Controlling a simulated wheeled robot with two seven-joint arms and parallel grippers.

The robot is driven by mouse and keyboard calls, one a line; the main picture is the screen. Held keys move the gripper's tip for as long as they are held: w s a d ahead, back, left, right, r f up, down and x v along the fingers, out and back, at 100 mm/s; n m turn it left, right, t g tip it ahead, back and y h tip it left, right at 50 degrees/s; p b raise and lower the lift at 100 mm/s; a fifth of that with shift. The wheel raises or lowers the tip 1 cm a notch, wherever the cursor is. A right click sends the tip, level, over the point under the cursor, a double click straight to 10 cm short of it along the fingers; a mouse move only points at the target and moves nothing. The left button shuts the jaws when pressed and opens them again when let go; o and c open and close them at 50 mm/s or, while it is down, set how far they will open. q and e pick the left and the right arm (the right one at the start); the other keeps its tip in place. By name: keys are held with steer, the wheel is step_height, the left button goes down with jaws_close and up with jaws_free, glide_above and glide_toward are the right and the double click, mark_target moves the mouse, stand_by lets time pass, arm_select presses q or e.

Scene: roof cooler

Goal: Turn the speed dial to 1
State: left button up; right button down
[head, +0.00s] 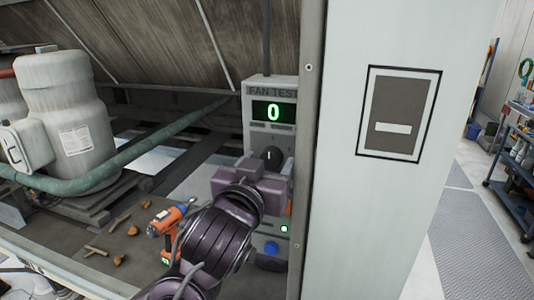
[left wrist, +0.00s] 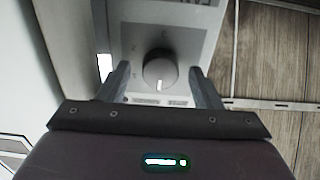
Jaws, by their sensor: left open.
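The speed dial (head: 269,156) is a dark round knob with a light pointer line, on the front of a grey box marked FAN TEST (head: 286,88). The box's green display (head: 273,112) reads 0. In the left wrist view the dial (left wrist: 159,70) sits between the two fingers, with gaps on both sides. My left gripper (left wrist: 160,88) is open around the dial and does not appear to touch it. In the head view my left gripper (head: 262,168) is in front of the box and hides part of its lower face. My right gripper is not in view.
A pale upright panel (head: 345,230) stands close to the right of the box. An orange drill (head: 172,222) and several small brown pieces lie on the floor at left. A green hose (head: 150,160) and a white motor (head: 62,100) are behind them.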

arm_select(q)
steer(key=shift+c, duration=1)
steer(key=c, duration=0.8)
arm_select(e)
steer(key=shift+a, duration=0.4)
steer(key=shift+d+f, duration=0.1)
